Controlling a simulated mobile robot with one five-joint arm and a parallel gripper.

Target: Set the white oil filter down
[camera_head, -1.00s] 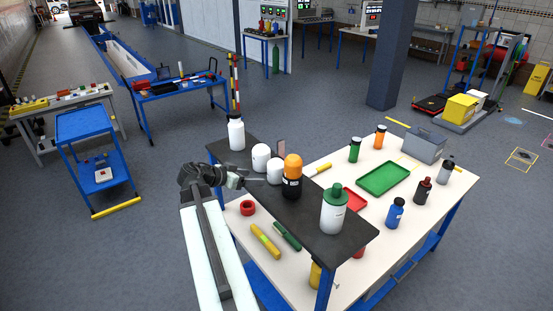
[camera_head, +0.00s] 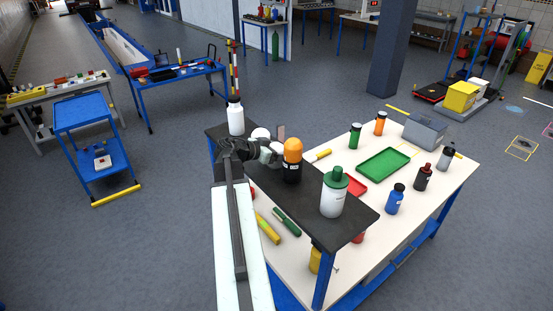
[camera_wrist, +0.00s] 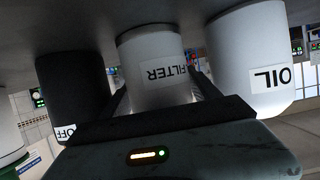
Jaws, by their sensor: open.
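The white oil filter (camera_wrist: 155,70), labelled FILTER, stands on the dark raised shelf (camera_head: 266,185). In the wrist view, which is upside down, its end meets the shelf surface. My gripper (camera_wrist: 162,95) is open, with one finger on each side of the filter; I cannot tell whether either finger touches it. In the head view my gripper (camera_head: 272,153) and wrist partly hide the filter (camera_head: 277,148).
A white container labelled OIL (camera_wrist: 255,60) and a dark container (camera_wrist: 72,95) stand close on either side of the filter. An orange-topped black bottle (camera_head: 292,162), a green-capped white bottle (camera_head: 332,195) and a white bottle (camera_head: 236,118) share the shelf.

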